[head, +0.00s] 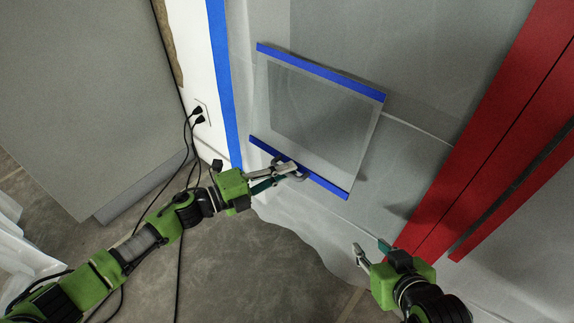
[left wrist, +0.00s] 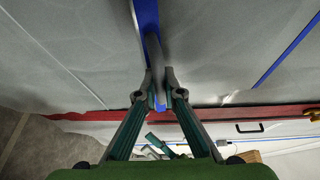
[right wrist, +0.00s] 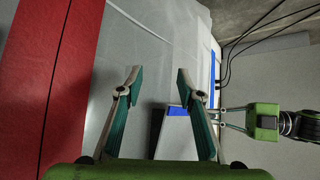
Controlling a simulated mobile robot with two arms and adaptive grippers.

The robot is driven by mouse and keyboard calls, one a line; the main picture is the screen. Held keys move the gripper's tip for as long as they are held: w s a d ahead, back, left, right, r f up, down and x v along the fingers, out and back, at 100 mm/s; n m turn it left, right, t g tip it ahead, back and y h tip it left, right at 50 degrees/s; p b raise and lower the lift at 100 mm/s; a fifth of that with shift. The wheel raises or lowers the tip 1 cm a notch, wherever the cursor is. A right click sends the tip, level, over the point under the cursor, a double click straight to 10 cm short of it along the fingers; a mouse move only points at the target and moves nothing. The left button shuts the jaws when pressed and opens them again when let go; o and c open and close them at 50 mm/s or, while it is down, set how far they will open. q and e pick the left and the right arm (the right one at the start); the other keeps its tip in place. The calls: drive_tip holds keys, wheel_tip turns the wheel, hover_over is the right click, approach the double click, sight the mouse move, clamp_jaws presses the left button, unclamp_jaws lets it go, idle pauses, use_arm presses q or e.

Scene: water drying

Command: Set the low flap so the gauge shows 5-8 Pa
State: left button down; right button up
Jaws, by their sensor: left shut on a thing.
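The low flap (head: 325,115) is a clear, greyish sheet with blue strips along its top and bottom edges, on the plastic sheeting. Its lower edge stands off the sheeting. My left gripper (head: 288,172) is shut on the grey flap handle at the bottom blue strip (head: 330,185). In the left wrist view, my left gripper (left wrist: 159,97) has the handle (left wrist: 153,50) between its fingers. My right gripper (head: 371,250) is open and empty, below and right of the flap; its fingers are apart in the right wrist view (right wrist: 158,82). No gauge can be made out.
Red vertical strips (head: 490,125) run down the sheeting right of the flap. Black cords (head: 186,150) hang from a wall outlet on the left, near my left arm. A large grey panel (head: 90,90) stands at far left. Bare floor (head: 270,270) lies between my arms.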

use_arm(q)
drive_tip(key=shift+s+a+r+p, duration=0.25)
drive_tip(key=shift+s+a+p, duration=0.2)
drive_tip(key=shift+p, duration=0.6)
use_arm(e)
drive_tip(key=s+d+f+g, duration=0.1)
drive_tip(key=s+f+g, duration=0.1)
drive_tip(key=s, duration=0.3)
drive_tip(key=s+d+f+g+h, duration=0.1)
drive_tip(key=s+d+f+g, duration=0.1)
drive_tip(key=s, duration=0.4)
drive_tip(key=shift+s+d+f+g, duration=0.25)
drive_tip(key=shift+s+d+g, duration=0.05)
drive_tip(key=shift+g, duration=0.5)
use_arm(q)
drive_tip(key=c, duration=2.1)
unclamp_jaws()
drive_tip(key=shift+c, duration=0.2)
drive_tip(key=shift+s, duration=0.1)
drive_tip(key=v, duration=1.1)
drive_tip(key=shift+s+a+r, duration=0.2)
drive_tip(key=shift+a, duration=0.15)
